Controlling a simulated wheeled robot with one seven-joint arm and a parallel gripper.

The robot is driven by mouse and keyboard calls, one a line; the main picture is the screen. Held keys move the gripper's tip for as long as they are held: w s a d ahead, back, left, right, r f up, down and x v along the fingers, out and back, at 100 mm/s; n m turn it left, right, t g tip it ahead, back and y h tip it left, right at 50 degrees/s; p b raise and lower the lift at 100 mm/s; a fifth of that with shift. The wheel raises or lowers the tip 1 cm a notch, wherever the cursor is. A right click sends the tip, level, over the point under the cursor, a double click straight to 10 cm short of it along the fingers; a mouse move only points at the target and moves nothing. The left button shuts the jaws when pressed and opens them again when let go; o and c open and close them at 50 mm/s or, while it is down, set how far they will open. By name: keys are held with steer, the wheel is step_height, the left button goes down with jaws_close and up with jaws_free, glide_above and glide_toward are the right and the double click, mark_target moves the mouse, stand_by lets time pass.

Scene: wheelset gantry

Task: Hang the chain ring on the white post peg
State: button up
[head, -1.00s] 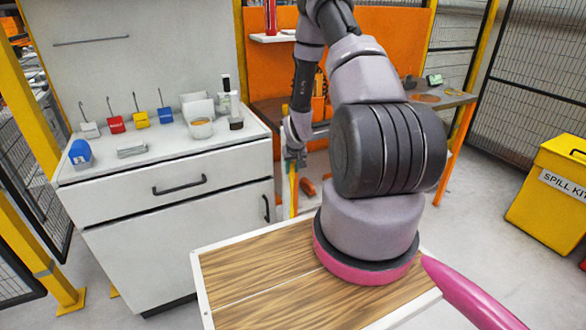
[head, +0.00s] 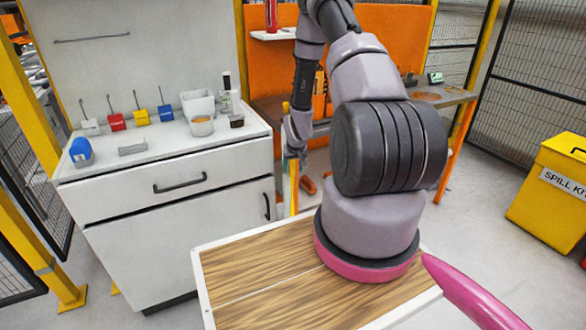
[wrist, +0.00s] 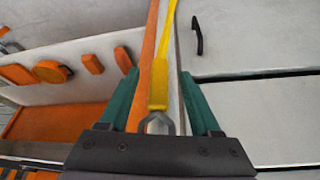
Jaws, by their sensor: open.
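My gripper (wrist: 159,80) is open, with one teal finger on each side of a yellow strap-like piece (wrist: 160,90). The ring cannot be made out there. I cannot clearly pick out the white post peg in either view.
A white drawer cabinet (head: 180,225) stands left of my gripper, with tagged hooks, cups and bottles on top. An orange-backed workbench (head: 445,98) is behind. A yellow spill kit bin (head: 550,195) stands right. Clear floor lies between bench and bin.

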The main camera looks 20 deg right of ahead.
steer(key=d+v, duration=0.1)
steer(key=v, duration=0.9)
steer(key=shift+s+a+r, duration=0.2)
steer(key=shift+a+r, duration=0.2)
steer(key=shift+a, duration=0.1)
steer(key=s+a+r+t, duration=0.1)
steer(key=s+a+r, duration=0.15)
steer(key=r, duration=0.65)
steer(key=s+a+r+y, duration=0.1)
steer(key=a+r, duration=0.2)
steer(key=r, duration=0.7)
steer(key=s+a+r+t, duration=0.1)
steer(key=a+r, duration=0.1)
steer(key=r, duration=0.7)
steer(key=s+a+r+y, duration=0.1)
steer(key=s+a+r, duration=0.2)
steer(key=s+r, duration=0.4)
steer(key=s+a+r+m+y, duration=0.1)
steer(key=s+a+r, duration=0.2)
steer(key=s+r, duration=0.4)
steer(key=shift+s+a+r+m+t, duration=0.3)
steer(key=shift+s+t, duration=0.1)
steer(key=shift+s, duration=2.9)
